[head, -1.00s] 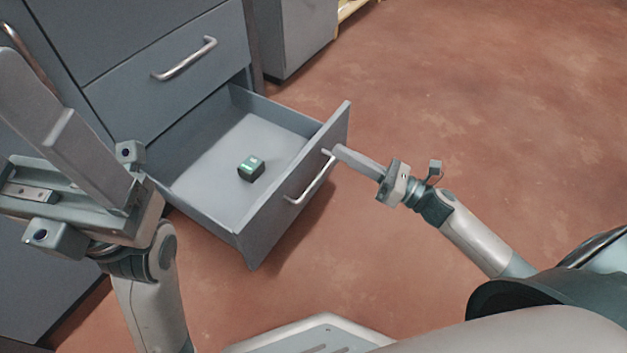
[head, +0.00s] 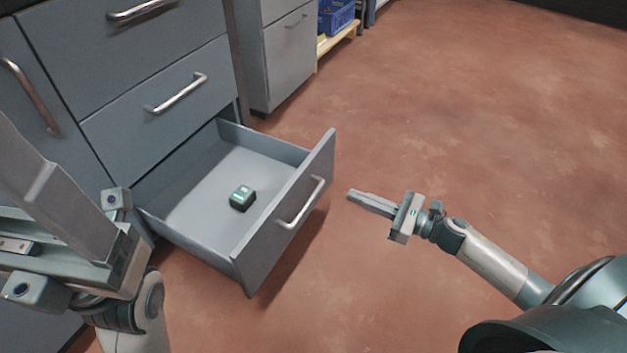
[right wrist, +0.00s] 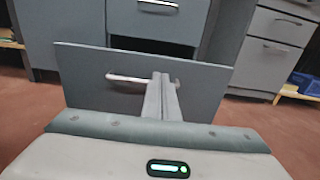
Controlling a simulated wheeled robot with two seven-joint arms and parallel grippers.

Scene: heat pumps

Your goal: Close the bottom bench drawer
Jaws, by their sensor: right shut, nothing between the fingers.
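The bottom bench drawer (head: 287,216) stands pulled out from the grey bench in the head view, with a silver bar handle (head: 302,203) on its front. A small green and dark box (head: 242,197) lies inside it. My right gripper (head: 350,193) is shut and empty, a short way to the right of the drawer front and apart from it. In the right wrist view its closed fingers (right wrist: 161,82) point at the drawer front (right wrist: 85,85), near the handle (right wrist: 128,78). My left gripper (head: 75,200) is large at the left edge; its fingertips are not clearly seen.
Closed drawers (head: 165,105) sit above the open one. Another grey cabinet (head: 290,60) and a blue crate (head: 336,16) on a wooden pallet stand at the back. The reddish floor (head: 480,120) to the right is clear.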

